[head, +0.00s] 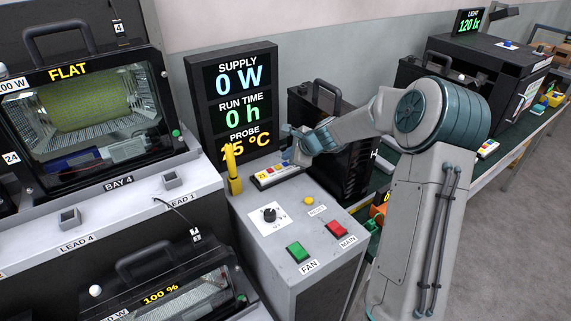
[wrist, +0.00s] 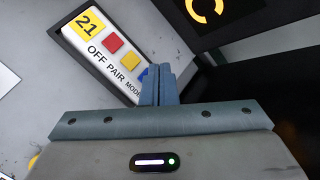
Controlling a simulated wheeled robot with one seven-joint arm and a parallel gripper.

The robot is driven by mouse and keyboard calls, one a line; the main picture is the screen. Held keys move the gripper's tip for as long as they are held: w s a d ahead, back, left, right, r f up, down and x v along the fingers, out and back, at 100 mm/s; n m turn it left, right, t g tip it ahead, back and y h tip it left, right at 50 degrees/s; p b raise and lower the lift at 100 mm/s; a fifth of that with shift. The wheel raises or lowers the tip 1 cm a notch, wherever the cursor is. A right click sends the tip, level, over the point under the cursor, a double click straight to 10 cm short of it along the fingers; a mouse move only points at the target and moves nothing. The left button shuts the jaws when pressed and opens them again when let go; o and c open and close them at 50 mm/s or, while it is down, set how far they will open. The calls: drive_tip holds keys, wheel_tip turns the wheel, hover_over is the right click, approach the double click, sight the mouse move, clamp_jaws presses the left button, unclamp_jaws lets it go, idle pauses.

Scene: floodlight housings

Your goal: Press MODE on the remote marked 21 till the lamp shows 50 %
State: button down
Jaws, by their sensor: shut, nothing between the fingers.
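The remote marked 21 (head: 268,178) lies on the grey console top beneath the supply display. In the wrist view the remote (wrist: 92,55) shows a yellow 21 label, a red button by OFF, a yellow button by PAIR and a blue button (wrist: 145,74) by MODE. My gripper (wrist: 160,72) is shut and empty, its fingertips at the blue button and partly hiding it. I cannot tell whether they touch it. In the head view my gripper (head: 291,154) is at the remote's right end. A lower lamp (head: 165,290) reads 100 %. The bay 4 lamp (head: 85,110) reads FLAT.
The supply display (head: 236,100) reads 0 W, 0 h, 15 °C. A yellow upright part (head: 233,172) stands left of the remote. The console also has a knob (head: 269,214), green FAN (head: 298,251) and red MAIN (head: 337,229) switches. Another remote (head: 488,149) lies on the right bench.

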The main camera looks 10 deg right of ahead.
sight(288, 166)
drive_tip(key=shift+f, duration=0.15)
drive_tip(key=shift+f+b, duration=0.3)
drive_tip(key=shift+b, duration=0.2)
drive_tip(key=shift+f+b, duration=0.35)
drive_tip(key=shift+b, duration=0.05)
idle(0.4)
idle(0.3)
drive_tip(key=shift+r+p, duration=0.6)
drive_tip(key=shift+r, duration=0.2)
drive_tip(key=shift+r+p, duration=1.85)
drive_tip(key=shift+r, duration=0.65)
